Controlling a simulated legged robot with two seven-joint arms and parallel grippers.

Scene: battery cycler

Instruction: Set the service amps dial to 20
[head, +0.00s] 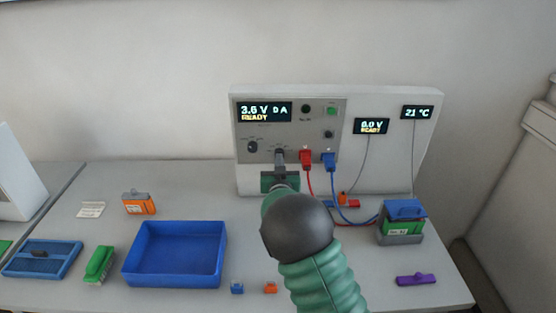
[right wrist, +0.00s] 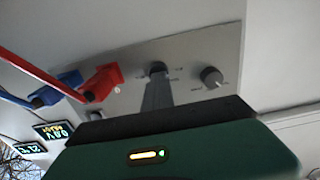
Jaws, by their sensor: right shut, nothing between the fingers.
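The cycler's grey front panel (head: 325,115) has a display (head: 264,111) reading 3.6 V, 0 A, READY. A dark dial (head: 252,146) sits at its lower left; it also shows in the right wrist view (right wrist: 211,77). A second dark dial (right wrist: 157,68) is just beyond my right fingertips, partly hidden. Dial labels are too small to read, so I cannot tell which is service amps or its setting. My right gripper (head: 280,157) is shut and empty, its tips at or close to the second dial; contact is unclear. My left gripper is out of view.
Red (head: 306,157) and blue (head: 329,160) plugs with cables stick out right of my gripper. A battery in a holder (head: 403,232) stands at right. A blue tray (head: 224,255), a green brush-like item (head: 99,265) and an orange block (head: 139,204) are at left.

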